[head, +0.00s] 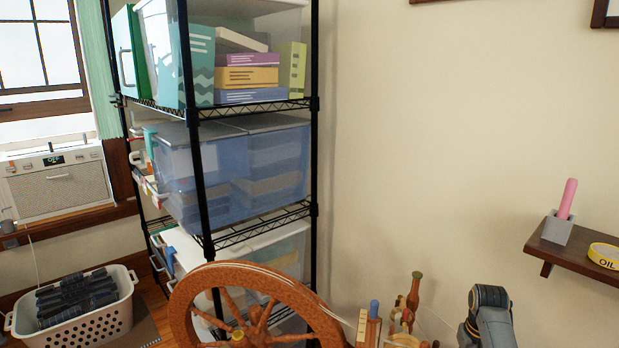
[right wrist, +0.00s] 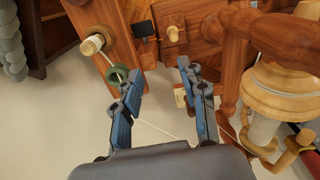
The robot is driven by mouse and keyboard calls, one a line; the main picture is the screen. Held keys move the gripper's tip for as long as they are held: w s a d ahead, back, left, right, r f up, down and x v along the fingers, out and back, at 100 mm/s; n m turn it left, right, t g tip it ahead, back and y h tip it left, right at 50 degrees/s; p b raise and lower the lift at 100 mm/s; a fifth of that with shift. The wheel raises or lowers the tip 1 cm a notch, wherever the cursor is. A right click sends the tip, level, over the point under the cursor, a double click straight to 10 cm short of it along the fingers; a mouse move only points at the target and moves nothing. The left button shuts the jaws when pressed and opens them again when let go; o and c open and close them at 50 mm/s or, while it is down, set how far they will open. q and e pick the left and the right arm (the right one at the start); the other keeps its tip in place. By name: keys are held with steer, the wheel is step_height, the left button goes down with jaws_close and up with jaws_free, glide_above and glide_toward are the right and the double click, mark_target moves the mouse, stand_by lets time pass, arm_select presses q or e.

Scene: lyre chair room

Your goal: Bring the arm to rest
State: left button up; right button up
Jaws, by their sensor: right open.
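My right gripper (right wrist: 160,74) shows in the right wrist view with its two blue fingers spread apart and nothing between them. Its fingertips point at the wooden frame of a spinning wheel (right wrist: 213,45); I cannot tell how close they are. Part of my right arm (head: 490,318) shows at the bottom of the head view, right of the spinning wheel's large round wooden wheel (head: 182,305). The right gripper itself is not visible in the head view. My left arm and gripper are in neither view.
A black wire shelf (head: 200,190) with clear bins stands behind the wheel. A white basket (head: 110,322) sits at lower left. A thread spool (right wrist: 265,100) is right of the gripper.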

steer(key=s+a+f+n+p, duration=0.1)
steer(key=s+f, duration=0.4)
steer(key=f, duration=0.4)
steer(key=s+a+f+h, duration=0.1)
steer(key=s+a+f, duration=0.1)
steer(key=s+f, duration=0.55)
steer(key=s+a+f+n+p, duration=0.1)
steer(key=s+f, duration=0.2)
steer(key=f, duration=0.7)
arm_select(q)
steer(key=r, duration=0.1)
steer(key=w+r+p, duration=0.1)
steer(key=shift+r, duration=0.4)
arm_select(e)
steer(key=s+a+f, duration=0.3)
steer(key=s+f, duration=0.1)
steer(key=s, duration=0.8)
steer(key=s+a+f+n, duration=0.1)
steer(key=s+a+f, duration=0.2)
steer(key=s, duration=0.9)
steer(key=s+a+f+n+t+y, duration=0.1)
steer(key=s+a+f, duration=0.3)
steer(key=s, duration=0.8)
step_height(320, 180, down, 2)
steer(key=shift+f, duration=0.2)
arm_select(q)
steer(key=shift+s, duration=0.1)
